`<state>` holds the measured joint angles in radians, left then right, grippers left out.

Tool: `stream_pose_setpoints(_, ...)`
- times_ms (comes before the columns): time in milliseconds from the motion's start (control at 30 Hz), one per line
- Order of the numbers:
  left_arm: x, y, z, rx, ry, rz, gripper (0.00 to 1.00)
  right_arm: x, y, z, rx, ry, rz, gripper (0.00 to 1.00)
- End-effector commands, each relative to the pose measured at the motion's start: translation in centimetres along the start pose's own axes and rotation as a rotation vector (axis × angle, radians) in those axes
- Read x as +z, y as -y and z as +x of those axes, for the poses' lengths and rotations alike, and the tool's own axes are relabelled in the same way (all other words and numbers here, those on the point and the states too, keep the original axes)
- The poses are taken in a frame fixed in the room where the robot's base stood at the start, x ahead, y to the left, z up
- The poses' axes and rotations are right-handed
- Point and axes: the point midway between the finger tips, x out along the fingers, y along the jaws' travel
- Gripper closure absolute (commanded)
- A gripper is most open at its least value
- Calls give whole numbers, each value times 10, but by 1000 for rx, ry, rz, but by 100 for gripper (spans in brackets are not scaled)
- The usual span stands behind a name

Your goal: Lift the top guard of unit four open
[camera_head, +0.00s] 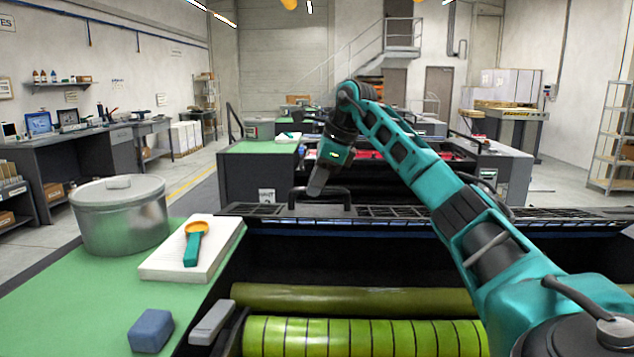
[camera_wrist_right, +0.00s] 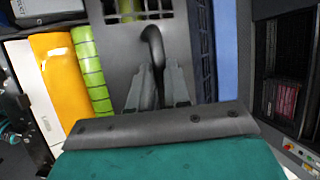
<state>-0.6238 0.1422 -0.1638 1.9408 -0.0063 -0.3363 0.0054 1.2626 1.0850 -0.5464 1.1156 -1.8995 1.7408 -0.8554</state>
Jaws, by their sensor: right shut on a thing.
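The top guard (camera_head: 400,213) of the near unit shows in the head view as a dark slotted strip across the unit, behind its green rollers. Its black bar handle (camera_head: 347,198) stands up from the strip's left part. My right gripper (camera_head: 317,186) is at this handle, coming from above. In the right wrist view the gripper's grey fingers (camera_wrist_right: 158,88) are shut on the curved handle (camera_wrist_right: 153,40), with the grey guard plate (camera_wrist_right: 118,55) behind. I cannot tell how far the guard is raised. My left gripper is out of view.
Yellow-green rollers (camera_head: 365,338) lie open in the unit. On the green top at left are a metal pot (camera_head: 120,225), a paper stack (camera_head: 165,262) with an orange-and-teal scoop (camera_head: 194,243), and a blue block (camera_head: 151,330). Another unit (camera_head: 250,175) stands behind.

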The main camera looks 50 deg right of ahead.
Motion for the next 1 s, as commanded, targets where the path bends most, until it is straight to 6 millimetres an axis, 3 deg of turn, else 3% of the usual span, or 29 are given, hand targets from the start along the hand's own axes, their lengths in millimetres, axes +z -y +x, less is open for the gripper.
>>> stream_pose_setpoints(33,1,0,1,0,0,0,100,-6,1,10,0,-24,6,100)
stream_pose_setpoints(200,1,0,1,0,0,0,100,-6,1,10,0,-24,6,100)
stream_pose_setpoints(233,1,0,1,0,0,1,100,-7,1,10,0,-24,7,81)
stream_pose_setpoints(500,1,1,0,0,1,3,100,-5,1,7,-1,-20,7,58)
stream_pose_setpoints(767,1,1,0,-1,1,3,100,-4,1,2,-2,-15,7,58)
stream_pose_setpoints(867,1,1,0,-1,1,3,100,-3,2,-7,-4,-13,7,58)
stream_pose_setpoints(1000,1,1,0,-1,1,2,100,-3,2,-34,-6,-11,7,58)
